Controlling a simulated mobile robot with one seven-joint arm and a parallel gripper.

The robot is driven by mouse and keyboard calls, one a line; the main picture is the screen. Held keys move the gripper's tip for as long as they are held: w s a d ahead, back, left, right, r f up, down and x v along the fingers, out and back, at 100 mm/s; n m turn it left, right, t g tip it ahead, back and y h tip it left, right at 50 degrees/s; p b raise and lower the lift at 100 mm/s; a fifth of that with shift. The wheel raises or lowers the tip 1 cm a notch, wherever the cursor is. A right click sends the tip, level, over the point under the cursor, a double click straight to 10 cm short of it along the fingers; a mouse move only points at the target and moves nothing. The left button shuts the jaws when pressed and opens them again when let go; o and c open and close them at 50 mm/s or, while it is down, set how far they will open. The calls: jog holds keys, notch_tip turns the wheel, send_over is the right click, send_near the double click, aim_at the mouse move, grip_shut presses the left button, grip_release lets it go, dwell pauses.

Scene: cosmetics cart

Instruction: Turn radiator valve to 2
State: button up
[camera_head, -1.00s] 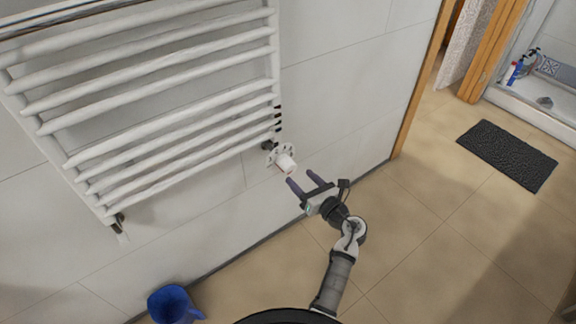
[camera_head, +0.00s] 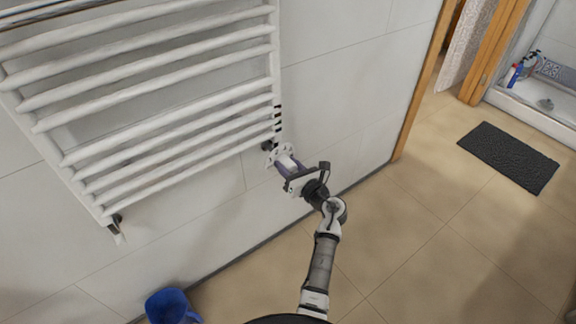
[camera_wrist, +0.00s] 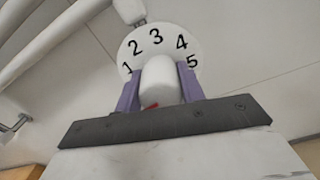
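The radiator valve has a white cylindrical knob (camera_wrist: 160,82) and a white dial plate (camera_wrist: 147,48) with black numbers 1 to 5. A red mark shows on the knob's near lower side; which number it lines up with I cannot tell. In the head view the dial plate (camera_head: 277,153) sits at the radiator's lower right corner. My gripper (camera_head: 287,164) is at the valve, with its purple fingers on either side of the knob. In the wrist view my gripper (camera_wrist: 160,88) looks closed onto the knob, with no clear gap at either finger.
The white towel radiator (camera_head: 150,125) hangs on the tiled wall left of the valve. A blue jug (camera_head: 170,306) stands on the floor at lower left. A dark mat (camera_head: 508,157) lies at the right. The floor right of my arm is clear.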

jog(key=c, duration=0.4)
jog(key=shift+r+m+p, duration=0.15)
jog(key=shift+m+p, duration=0.15)
jog(key=shift+p, duration=0.2)
jog(key=shift+r+m+p, duration=0.1)
jog(key=shift+m+p, duration=0.9)
jog(key=shift+p, duration=0.25)
jog(key=m+p, duration=0.3)
jog(key=shift+m+p, duration=0.3)
jog(key=shift+p, duration=0.1)
jog(key=m+p, duration=0.4)
jog(key=m, duration=0.1)
jog(key=shift+d+p, duration=0.1)
jog(key=shift+p, duration=0.2)
jog(key=shift+f+m+p, duration=0.15)
jog(key=shift+m+p, duration=0.55)
jog(key=shift+m, duration=0.4)
jog(key=shift+f+m+p, duration=0.15)
jog(key=shift+m+p, duration=0.5)
jog(key=shift+m, duration=0.45)
